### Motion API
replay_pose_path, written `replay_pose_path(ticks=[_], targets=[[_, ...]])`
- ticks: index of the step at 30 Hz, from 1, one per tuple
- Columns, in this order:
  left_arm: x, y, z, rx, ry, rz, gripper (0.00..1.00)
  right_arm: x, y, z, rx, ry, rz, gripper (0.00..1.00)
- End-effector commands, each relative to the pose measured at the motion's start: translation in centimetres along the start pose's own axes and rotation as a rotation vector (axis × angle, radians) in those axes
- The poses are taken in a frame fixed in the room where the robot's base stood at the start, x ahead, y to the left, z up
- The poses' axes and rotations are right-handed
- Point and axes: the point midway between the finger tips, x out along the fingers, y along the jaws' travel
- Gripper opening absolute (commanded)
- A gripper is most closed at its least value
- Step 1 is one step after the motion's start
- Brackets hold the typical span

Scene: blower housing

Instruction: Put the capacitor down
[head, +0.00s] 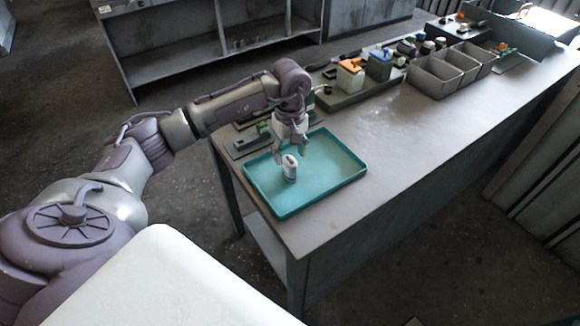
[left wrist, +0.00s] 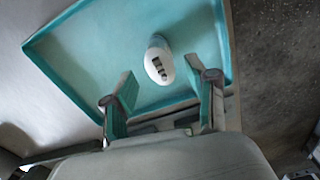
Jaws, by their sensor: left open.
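The capacitor (head: 290,168) is a small white cylinder with a dark marking on its top. It stands upright in the teal tray (head: 335,187), left of the tray's middle. The left wrist view shows its white end (left wrist: 159,66) with dark terminals, beyond the fingertips. My left gripper (head: 297,148) is above the tray, just behind and over the capacitor in the head view. Its two fingers (left wrist: 165,86) are spread wide, with nothing between them that they touch. The tray's rim also shows in the left wrist view (left wrist: 60,84). My right gripper is not in view.
The tray lies on the near end of a long grey table (head: 400,150). Behind it stand a grey rack with coloured parts (head: 365,85) and grey open bins (head: 440,75). The table right of the tray is clear.

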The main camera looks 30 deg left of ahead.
Motion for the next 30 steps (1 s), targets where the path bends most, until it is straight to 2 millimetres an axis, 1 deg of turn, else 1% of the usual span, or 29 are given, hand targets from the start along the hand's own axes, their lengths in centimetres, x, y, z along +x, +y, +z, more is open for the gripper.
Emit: replay_pose_path(ticks=[1,6,9,12,16,30], targets=[[-0.9,0.1,-0.1,0.001,0.004,0.006,0.58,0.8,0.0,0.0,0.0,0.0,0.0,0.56],[-4.1,0.0,-0.1,0.001,0.003,0.003,0.58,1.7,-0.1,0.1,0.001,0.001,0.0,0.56],[-5.3,0.1,0.0,-0.001,0.001,0.002,0.58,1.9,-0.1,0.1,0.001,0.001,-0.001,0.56],[-6.0,0.0,0.0,-0.001,0.0,0.0,0.58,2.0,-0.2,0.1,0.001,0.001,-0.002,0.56],[-6.3,0.0,0.0,0.0,-0.001,-0.001,0.58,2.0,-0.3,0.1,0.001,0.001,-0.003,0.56],[-6.2,0.0,0.0,0.0,-0.001,-0.001,0.58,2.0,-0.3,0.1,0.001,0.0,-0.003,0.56]])
